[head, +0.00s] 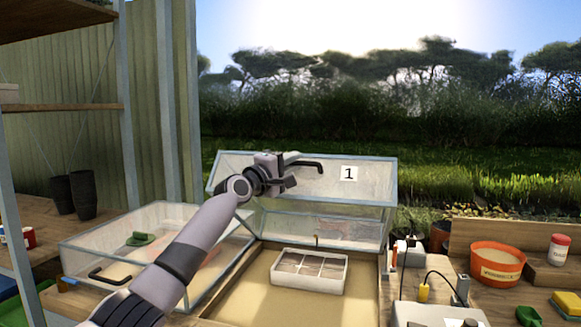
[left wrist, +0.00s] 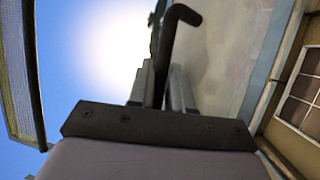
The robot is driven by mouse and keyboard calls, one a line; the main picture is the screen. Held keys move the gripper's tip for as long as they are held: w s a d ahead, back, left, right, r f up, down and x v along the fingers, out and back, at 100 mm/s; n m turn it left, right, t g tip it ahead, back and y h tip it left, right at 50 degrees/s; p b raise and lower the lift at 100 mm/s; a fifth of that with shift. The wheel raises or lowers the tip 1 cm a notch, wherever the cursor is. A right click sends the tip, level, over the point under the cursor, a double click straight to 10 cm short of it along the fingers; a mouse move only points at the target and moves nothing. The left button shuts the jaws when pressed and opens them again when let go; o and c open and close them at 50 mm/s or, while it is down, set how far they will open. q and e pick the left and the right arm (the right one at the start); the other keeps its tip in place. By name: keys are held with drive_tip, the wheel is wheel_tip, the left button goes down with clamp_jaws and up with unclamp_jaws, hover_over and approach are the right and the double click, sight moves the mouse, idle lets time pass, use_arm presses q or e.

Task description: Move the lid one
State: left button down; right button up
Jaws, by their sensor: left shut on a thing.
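The lid one (head: 349,174), a clear panel in a grey frame marked "1", stands raised and tilted over the back of an uncovered frame box (head: 245,305). My left gripper (head: 290,172) is shut on the lid's black bar handle (head: 312,164). In the left wrist view, the handle (left wrist: 180,18) rises from between the fingers of my left gripper (left wrist: 163,88), and the lid's pane (left wrist: 225,60) is beside them. The gripper hides part of the handle and pane in the head view. My right gripper is not in view.
A neighbouring closed lid (head: 165,215) with a black handle (head: 108,277) lies left under my arm. A white sectioned tray (head: 310,290) sits in the uncovered box. A black-cabled device (head: 405,250), an orange tub (head: 496,275) and a white bottle (head: 559,251) stand right.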

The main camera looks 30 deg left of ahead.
use_arm(q)
drive_tip(key=c, duration=1.1)
unclamp_jaws()
drive_tip(key=shift+f, duration=0.15)
drive_tip(key=shift+r+b+v, duration=0.1)
drive_tip(key=shift+b+v, duration=0.15)
drive_tip(key=shift+v, duration=1.55)
drive_tip(key=shift+r+b+v, duration=0.15)
drive_tip(key=shift+b+v, duration=0.1)
drive_tip(key=shift+v, duration=1.5)
